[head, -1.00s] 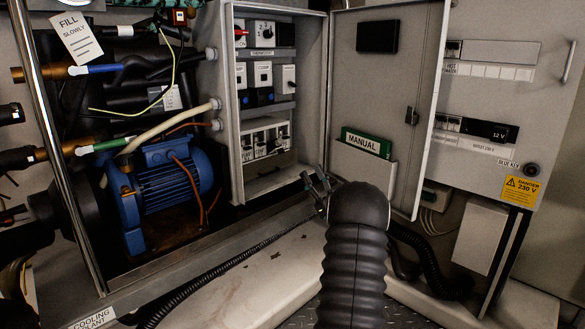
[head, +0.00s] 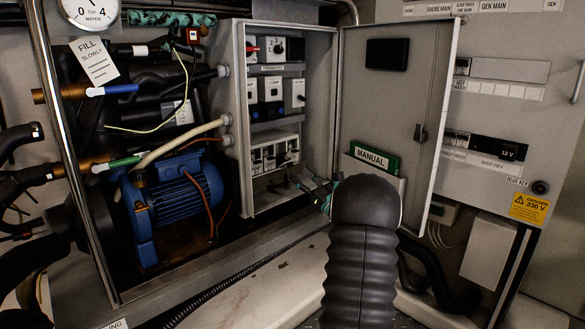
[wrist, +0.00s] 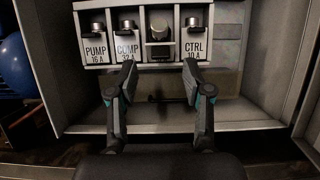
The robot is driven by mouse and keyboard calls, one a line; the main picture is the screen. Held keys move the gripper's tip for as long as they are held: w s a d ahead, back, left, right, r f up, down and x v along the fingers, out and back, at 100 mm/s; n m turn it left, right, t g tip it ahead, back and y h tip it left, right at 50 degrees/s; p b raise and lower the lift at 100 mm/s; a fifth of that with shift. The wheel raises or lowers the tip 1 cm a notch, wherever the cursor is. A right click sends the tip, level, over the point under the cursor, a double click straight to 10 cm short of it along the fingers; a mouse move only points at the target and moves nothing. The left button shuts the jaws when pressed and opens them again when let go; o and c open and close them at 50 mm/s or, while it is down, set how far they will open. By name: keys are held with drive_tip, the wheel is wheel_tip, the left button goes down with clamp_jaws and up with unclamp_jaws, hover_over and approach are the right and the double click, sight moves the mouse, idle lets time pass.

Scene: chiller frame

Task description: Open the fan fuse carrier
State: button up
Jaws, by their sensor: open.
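A row of white fuse carriers with metal-topped knobs sits low in the open cabinet. In the wrist view the labels read PUMP 16 A (wrist: 95,48), COMP 32 A (wrist: 127,45) and CTRL 10 A (wrist: 195,45). The carrier between COMP and CTRL (wrist: 160,30) has a dark front, and I can read no label on it; by its place it may be the fan one. The row also shows in the head view (head: 273,155), too small to read. My gripper (wrist: 160,78) is open and empty, its fingers below and in front of the row, either side of that carrier's line. It also shows in the head view (head: 313,187).
The cabinet door (head: 395,110) stands open on the right, with a green manual (head: 375,157) in its pocket. Switches and blue-knobbed units (head: 272,88) sit above the fuse row. A blue motor (head: 180,195) stands to the left. The cabinet's bottom lip (wrist: 170,128) runs under my fingers.

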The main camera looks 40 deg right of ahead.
sight(291, 165)
drive_tip(key=shift+x, duration=2.5)
drive_tip(key=c, duration=0.8)
drive_tip(key=shift+r+g+p, duration=0.4)
drive_tip(key=shift+r+p, duration=0.15)
drive_tip(key=shift+p, duration=0.55)
drive_tip(key=shift+w+f, duration=0.1)
drive_tip(key=shift+f, duration=0.1)
